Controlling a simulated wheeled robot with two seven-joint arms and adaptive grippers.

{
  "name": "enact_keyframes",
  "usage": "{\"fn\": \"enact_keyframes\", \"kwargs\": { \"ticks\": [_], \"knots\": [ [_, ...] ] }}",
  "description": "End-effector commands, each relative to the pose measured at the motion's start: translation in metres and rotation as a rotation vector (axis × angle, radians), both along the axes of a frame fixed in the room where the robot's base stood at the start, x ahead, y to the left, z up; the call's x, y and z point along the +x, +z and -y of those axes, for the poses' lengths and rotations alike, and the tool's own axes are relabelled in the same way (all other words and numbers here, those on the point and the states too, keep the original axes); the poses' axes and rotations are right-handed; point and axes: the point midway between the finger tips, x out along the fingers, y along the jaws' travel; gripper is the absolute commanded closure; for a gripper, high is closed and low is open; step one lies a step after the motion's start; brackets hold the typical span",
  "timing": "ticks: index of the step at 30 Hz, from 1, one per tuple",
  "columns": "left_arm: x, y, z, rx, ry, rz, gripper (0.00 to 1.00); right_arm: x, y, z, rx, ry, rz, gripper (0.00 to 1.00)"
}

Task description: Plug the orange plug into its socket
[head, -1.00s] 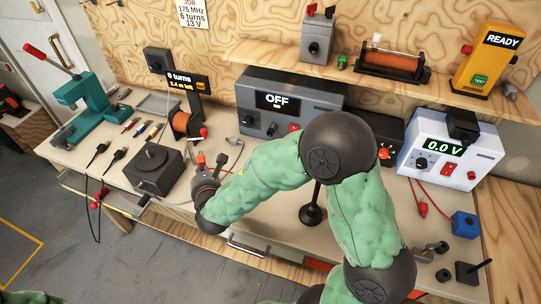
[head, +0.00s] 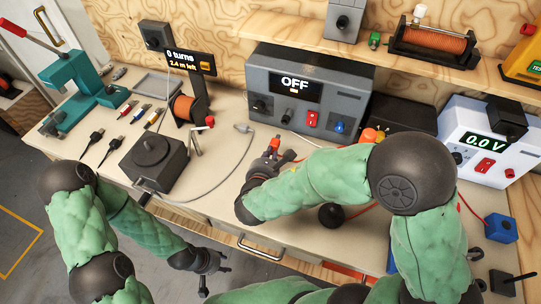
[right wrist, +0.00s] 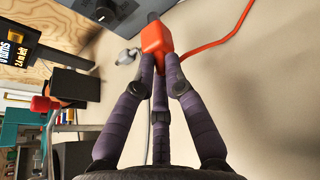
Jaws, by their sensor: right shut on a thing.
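The orange plug (right wrist: 157,38) is a small block with a dark tip and an orange cable running off to the upper right in the right wrist view. My right gripper (right wrist: 160,62) is shut on it, the fingers closing around its rear. In the head view the orange plug (head: 275,143) is above the bench, in front of the grey unit reading OFF (head: 310,90). Which opening is its socket I cannot tell. My left gripper (head: 214,279) hangs empty off the bench's front edge, its fingers spread.
A pale plug (head: 242,128) on a grey cable lies left of my right gripper. A black block (head: 152,163) and wire spool (head: 183,108) stand further left. A white meter (head: 480,140) is at the right. Bench between the gripper and the grey unit is mostly clear.

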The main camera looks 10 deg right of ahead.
Motion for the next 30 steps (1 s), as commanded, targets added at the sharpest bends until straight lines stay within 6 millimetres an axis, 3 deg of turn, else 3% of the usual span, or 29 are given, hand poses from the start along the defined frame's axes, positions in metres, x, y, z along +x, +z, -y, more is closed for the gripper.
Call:
{"fn": "enact_keyframes", "kwargs": {
  "ticks": [7,30],
  "knots": [
    [0.000,-0.004,0.000,0.000,0.000,0.001,0.60,-0.002,-0.002,-0.002,-0.048,-0.006,0.005,1.00],
    [0.000,-0.018,0.000,0.000,0.000,0.001,0.60,0.036,-0.001,0.024,-0.043,-0.009,0.005,1.00]
  ]
}}
